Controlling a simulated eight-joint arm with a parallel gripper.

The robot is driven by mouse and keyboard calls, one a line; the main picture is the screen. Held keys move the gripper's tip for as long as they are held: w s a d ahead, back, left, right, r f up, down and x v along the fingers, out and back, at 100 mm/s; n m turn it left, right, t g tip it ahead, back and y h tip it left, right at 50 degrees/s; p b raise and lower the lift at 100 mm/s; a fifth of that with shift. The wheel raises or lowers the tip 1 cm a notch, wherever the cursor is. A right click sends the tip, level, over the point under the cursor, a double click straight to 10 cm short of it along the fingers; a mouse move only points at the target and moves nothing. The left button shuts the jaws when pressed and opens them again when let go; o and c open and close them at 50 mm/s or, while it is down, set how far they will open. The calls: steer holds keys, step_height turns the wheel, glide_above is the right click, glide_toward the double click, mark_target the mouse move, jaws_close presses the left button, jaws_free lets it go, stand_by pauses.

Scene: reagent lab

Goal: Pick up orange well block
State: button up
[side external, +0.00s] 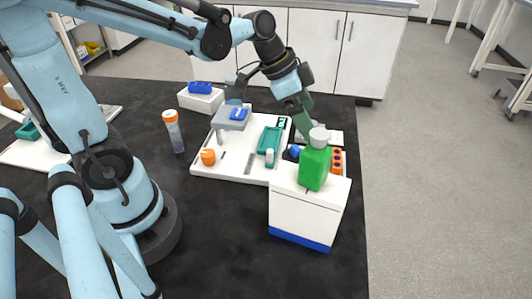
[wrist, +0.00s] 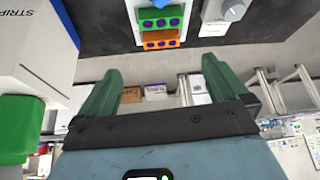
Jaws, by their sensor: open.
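My gripper (side external: 304,118) is above the bench, behind and left of the orange block in the side view. In the wrist view my gripper (wrist: 160,80) has its green fingers wide apart and nothing between them. The orange block appears beyond the fingertips, apart from them.
A white box (side external: 308,208) with a green bottle (side external: 314,168) on top stands close in front of the block. A white tray (side external: 205,172) with labware lies to the left. An orange-capped tube (side external: 173,131) stands further left. A grey knob device (wrist: 228,15) is beside the blocks.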

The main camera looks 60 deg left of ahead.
steer(key=w+f+m, duration=0.1)
steer(key=w+m, duration=0.1)
glide_above(336, 157)
steer(key=s+a, duration=0.2)
steer(key=s, duration=0.1)
steer(key=shift+h, duration=0.4)
step_height(336, 157, down, 6)
steer(key=shift+w+r, duration=0.1)
steer(key=shift+w, duration=0.05)
steer(key=shift+x, duration=2.6)
steer(key=shift+w, duration=0.1)
steer(key=shift+c, duration=0.5)
steer(key=c, duration=0.9)
